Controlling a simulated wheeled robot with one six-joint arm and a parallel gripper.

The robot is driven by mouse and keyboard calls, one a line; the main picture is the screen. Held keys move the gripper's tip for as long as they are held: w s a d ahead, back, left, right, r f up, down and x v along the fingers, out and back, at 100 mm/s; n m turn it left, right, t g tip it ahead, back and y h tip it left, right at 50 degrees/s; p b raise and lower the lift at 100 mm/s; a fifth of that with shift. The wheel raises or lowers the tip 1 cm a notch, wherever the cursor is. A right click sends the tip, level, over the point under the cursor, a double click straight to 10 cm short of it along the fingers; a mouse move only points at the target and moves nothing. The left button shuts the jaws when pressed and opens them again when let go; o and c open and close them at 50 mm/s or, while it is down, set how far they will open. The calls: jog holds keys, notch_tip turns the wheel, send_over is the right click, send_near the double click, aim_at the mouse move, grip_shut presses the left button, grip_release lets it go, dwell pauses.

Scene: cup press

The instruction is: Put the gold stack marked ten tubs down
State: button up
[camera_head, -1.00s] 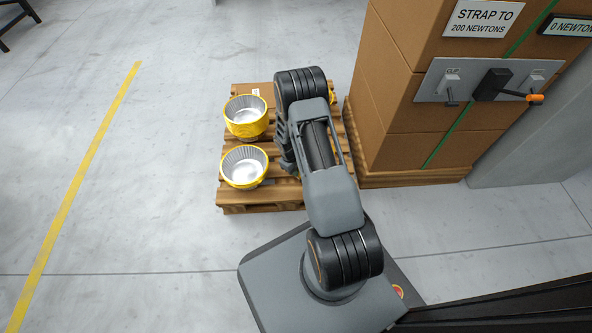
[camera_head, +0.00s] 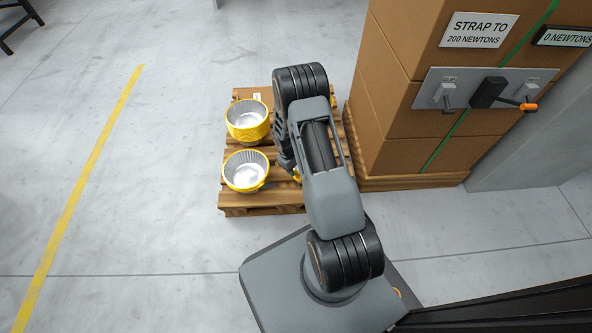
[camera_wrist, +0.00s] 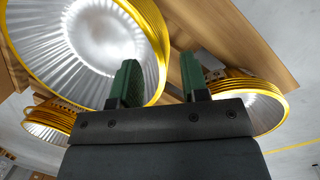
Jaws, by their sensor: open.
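Two gold-rimmed stacks of silver fluted tubs, a rear one (camera_head: 247,122) and a front one (camera_head: 246,171), stand on the left side of a wooden pallet (camera_head: 262,209) in the head view. My arm hides part of the pallet; a bit of yellow shows beside it. In the wrist view, my gripper (camera_wrist: 160,76) is open with green pads and nothing between them. A large stack (camera_wrist: 85,40) is at upper left, its rim passing behind the left finger. Another stack (camera_wrist: 258,98) is behind the right finger, and a third (camera_wrist: 47,122) is at lower left. No ten mark is readable.
Tall strapped cartons (camera_head: 405,110) stand right of the pallet, with a green strap and a lever panel (camera_head: 485,92). Signs read "STRAP TO 200 NEWTONS" and "0 NEWTONS". Grey floor left of the pallet is clear up to a yellow line (camera_head: 85,180).

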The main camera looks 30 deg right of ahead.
jog(key=s+a+r+m+t+p, duration=0.1)
jog(key=a+r, duration=0.2)
jog(key=r, duration=1)
jog(key=s+a+r+m+t+p, duration=0.1)
jog(key=s+a+r+p, duration=0.15)
jog(key=r, duration=1.05)
jog(key=s+a+r+m+t+y, duration=0.1)
jog(key=s+a+r, duration=0.5)
jog(key=s+r, duration=0.5)
jog(key=shift+s+a+m+t+y+b, duration=0.3)
jog(key=shift+s+m+t+b, duration=0.15)
jog(key=shift+s, duration=0.25)
jog(key=shift+r, duration=0.1)
